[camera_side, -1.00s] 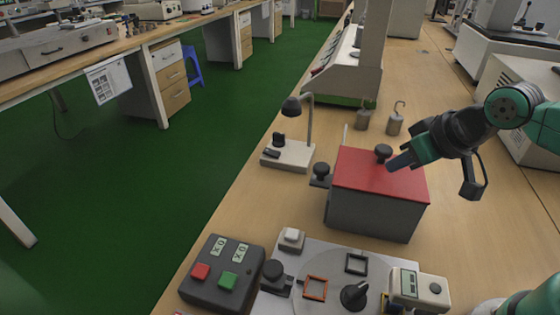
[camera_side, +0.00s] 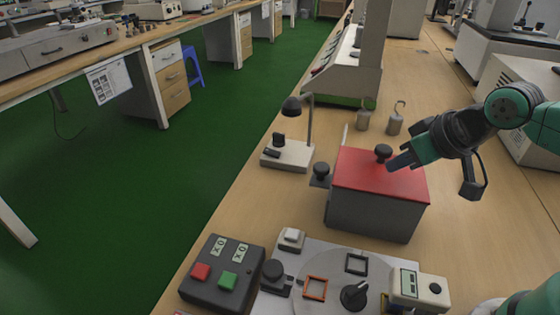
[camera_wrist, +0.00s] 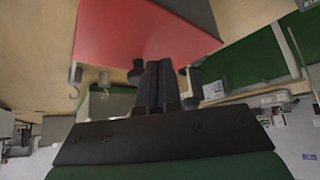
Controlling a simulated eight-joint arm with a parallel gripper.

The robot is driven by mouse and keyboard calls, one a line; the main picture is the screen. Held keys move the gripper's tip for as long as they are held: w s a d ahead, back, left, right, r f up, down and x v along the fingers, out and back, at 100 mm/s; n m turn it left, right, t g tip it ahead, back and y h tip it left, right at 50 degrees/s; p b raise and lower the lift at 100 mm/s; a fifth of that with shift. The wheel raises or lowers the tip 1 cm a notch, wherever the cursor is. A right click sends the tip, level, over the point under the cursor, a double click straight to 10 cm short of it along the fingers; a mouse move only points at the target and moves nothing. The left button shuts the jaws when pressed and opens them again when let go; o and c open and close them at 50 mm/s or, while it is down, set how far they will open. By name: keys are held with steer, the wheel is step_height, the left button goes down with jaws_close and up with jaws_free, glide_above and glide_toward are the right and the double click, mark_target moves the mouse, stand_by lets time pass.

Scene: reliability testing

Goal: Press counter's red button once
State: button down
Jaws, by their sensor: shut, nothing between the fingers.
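The counter (camera_side: 222,272) is a dark grey box at the lower left of the bench in the side view. It has two small displays, a red button (camera_side: 201,271) at left and a green button (camera_side: 228,281) at right. My gripper (camera_side: 400,162) is shut and empty. It is above the right part of the red-topped box, close to its black knob, well up and to the right of the counter. In the wrist view my closed fingers (camera_wrist: 158,84) point toward the red lid and the knob. The counter is not seen in the wrist view.
The red-topped box (camera_side: 370,200) stands between my gripper and the counter. A plate (camera_side: 330,255) with a dial, square frames and a small meter (camera_side: 420,288) lies right of the counter. A lamp stand (camera_side: 288,154) and hanging weights (camera_side: 395,122) are farther back.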

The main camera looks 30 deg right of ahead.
stand_by(0.3)
steer(key=w+a+r+n+y, duration=0.1)
steer(key=w+a+n+y, duration=0.15)
steer(key=a+n, duration=0.35)
steer(key=w+a+r+n+y, duration=0.1)
steer(key=w+a+n+y, duration=0.2)
steer(key=a, duration=0.4)
steer(key=n+g+y, duration=0.2)
steer(key=n, duration=0.9)
glide_above(206, 270)
steer(key=shift+f, duration=0.8)
steer(key=shift+f, duration=0.15)
steer(key=shift+f, duration=4.3)
steer(key=shift+f, duration=0.1)
steer(key=shift+f, duration=0.3)
